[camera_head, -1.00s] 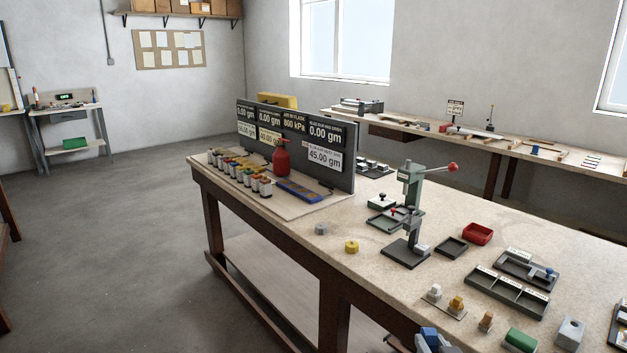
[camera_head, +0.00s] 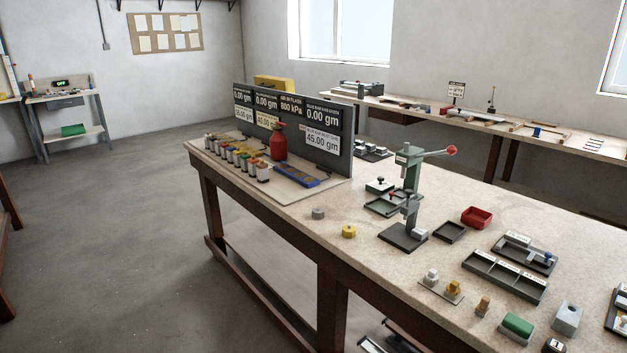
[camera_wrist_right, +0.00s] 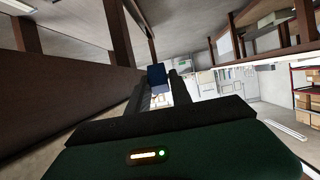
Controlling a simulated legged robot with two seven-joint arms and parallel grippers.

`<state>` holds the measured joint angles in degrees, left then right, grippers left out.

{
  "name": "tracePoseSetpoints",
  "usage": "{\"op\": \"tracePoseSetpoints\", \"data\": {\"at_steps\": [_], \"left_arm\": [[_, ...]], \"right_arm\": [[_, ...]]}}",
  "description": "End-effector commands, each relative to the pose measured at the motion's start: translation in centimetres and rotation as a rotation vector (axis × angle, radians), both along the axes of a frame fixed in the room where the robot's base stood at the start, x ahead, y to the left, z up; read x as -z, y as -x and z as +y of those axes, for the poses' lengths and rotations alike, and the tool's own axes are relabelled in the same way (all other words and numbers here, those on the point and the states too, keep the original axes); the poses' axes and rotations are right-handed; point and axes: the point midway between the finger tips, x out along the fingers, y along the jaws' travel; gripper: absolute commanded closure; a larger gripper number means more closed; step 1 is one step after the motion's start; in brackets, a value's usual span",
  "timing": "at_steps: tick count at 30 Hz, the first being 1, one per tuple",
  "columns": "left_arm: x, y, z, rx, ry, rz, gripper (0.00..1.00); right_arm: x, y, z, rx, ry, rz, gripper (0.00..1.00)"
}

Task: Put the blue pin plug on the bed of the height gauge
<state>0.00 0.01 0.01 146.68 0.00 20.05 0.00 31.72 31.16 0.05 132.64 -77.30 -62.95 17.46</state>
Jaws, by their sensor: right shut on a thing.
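My right gripper (camera_wrist_right: 160,92) shows in the right wrist view, shut on a dark blue block-like piece (camera_wrist_right: 157,75) that looks like the blue pin plug. The plug is at the fingertips, and its lower part is hidden between the fingers. The gripper is beside a long brown beam, away from the gauge. In the head view, a stand with a flat dark base (camera_head: 394,239) and an upright post looks like the height gauge. A light grey block (camera_head: 420,234) sits at the base's right side. My left gripper is not in view.
A green press (camera_head: 409,165) with a red-knobbed lever stands behind the gauge. A yellow nut (camera_head: 348,231) and grey nut (camera_head: 318,213) lie left of it. Bench (camera_head: 335,225) is clear in front of the gauge.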

Motion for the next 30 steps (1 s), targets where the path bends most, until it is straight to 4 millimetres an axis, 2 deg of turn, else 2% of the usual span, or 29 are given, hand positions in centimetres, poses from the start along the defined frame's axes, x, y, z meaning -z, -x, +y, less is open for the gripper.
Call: {"op": "tracePoseSetpoints", "data": {"at_steps": [3, 10, 20, 30], "left_arm": [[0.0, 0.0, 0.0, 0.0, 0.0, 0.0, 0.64], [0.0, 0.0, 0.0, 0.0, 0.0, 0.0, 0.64], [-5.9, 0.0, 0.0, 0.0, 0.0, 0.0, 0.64], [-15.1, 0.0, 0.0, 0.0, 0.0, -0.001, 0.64]], "right_arm": [[2.1, 2.7, 1.0, -0.116, -0.002, 0.001, 1.0], [4.1, 7.3, 2.4, -0.277, 0.002, -0.002, 1.0], [0.1, 7.4, 2.3, -0.284, 0.003, -0.001, 1.0], [-6.0, 7.3, 2.3, -0.282, 0.002, -0.001, 1.0]]}}
